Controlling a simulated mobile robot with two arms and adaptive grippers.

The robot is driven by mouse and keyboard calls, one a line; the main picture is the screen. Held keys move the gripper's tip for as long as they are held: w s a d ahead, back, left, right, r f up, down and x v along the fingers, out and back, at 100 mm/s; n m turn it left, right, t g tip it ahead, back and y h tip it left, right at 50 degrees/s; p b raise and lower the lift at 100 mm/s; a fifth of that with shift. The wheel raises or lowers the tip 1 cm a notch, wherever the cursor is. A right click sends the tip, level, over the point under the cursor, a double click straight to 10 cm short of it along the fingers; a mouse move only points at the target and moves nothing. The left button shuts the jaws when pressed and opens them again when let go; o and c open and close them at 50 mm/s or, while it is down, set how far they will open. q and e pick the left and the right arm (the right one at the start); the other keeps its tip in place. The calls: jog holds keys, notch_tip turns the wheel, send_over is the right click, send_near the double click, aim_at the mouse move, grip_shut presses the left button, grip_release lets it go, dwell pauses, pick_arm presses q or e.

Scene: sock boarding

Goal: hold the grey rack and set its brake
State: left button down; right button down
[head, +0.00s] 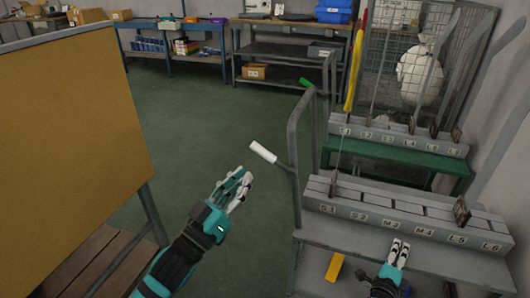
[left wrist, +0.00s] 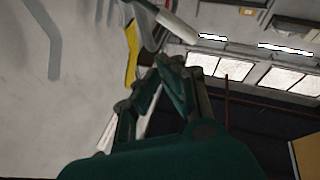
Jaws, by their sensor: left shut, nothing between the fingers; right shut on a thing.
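The grey rack (head: 425,259) stands at the right, with a slotted board labelled S1 to L6 on top. A lever with a white grip (head: 263,152) sticks out to the left from its grey upright frame; the white grip (left wrist: 178,27) also shows in the left wrist view. My left gripper (head: 242,182) is shut and empty, just below and left of the white grip, apart from it in the picture. My right gripper (head: 400,247) is shut at the rack, below the labelled board; the gripped part is hidden by its fingers.
A yellow piece (head: 334,266) shows at the grey rack's left side. A green rack (head: 400,155) with a green-gripped lever (head: 306,82) stands behind. A tan panel (head: 70,120) is at the left. Green floor (head: 200,140) is clear between. Shelves (head: 290,50) line the back.

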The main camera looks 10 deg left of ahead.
jog(key=shift+f, duration=0.1)
pick_arm(q)
jog(key=m, duration=0.3)
jog(key=r+m, duration=0.1)
jog(key=m, duration=0.2)
jog(key=s+d+m+t, duration=0.1)
jog(key=m, duration=0.2)
jog(key=shift+d+r+m, duration=0.1)
jog(key=shift+r+m, duration=0.05)
jog(key=shift+m, duration=0.15)
notch_tip(320, 180, up, 4)
jog(key=r, duration=0.1)
send_over(263, 154)
jog(key=s+d, duration=0.2)
jog(key=s, duration=0.1)
jog(key=f, duration=0.2)
jog(key=a+f, duration=0.1)
jog(key=shift+w+f, duration=0.2)
jog(key=shift+w, duration=0.2)
jog(key=shift+w+a+f, duration=0.1)
jog(key=shift+a+f, duration=0.05)
jog(key=shift+f, duration=0.15)
jog(key=shift+a+f+n+t+y, duration=0.2)
jog(key=shift+n+t+y, duration=0.1)
jog(key=shift+n, duration=0.3)
